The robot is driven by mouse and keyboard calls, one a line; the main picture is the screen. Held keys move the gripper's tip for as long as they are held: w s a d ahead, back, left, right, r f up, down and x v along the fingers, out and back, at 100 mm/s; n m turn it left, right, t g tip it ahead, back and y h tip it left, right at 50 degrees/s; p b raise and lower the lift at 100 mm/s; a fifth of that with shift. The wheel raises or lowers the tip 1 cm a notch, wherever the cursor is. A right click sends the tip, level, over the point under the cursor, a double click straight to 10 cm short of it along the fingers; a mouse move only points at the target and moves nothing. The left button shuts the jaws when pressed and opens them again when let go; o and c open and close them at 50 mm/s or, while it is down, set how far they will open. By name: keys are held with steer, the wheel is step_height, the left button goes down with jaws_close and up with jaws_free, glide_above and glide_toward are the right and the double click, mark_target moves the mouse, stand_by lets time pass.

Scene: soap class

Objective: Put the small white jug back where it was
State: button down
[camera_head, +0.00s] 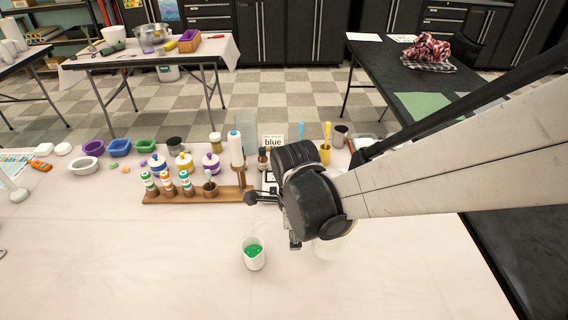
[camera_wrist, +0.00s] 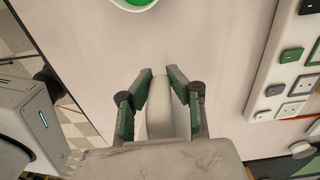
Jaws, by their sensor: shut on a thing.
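My gripper (camera_wrist: 160,73) is shut on a smooth white object between its green-padded fingers in the wrist view. It looks like the small white jug (camera_wrist: 160,108), seen from close up with only part of its side showing. In the head view my wrist hides the fingers and most of what they hold. A pale shape (camera_head: 332,246) shows just below my wrist there; I cannot tell whether it is the held jug. A white beaker with green liquid (camera_head: 254,256) stands upright on the table to the left, apart from my gripper. Its rim also shows at the top of the wrist view.
A wooden rack (camera_head: 200,196) with several paint bottles stands behind the beaker.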

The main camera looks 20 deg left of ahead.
steer(key=shift+a+f+b, duration=0.15)
steer(key=shift+f+b, duration=1.35)
steer(key=shift+f, duration=1.05)
steer(key=shift+f, duration=0.15)
steer(key=c, duration=1.7)
jaws_free()
steer(key=shift+o, duration=0.2)
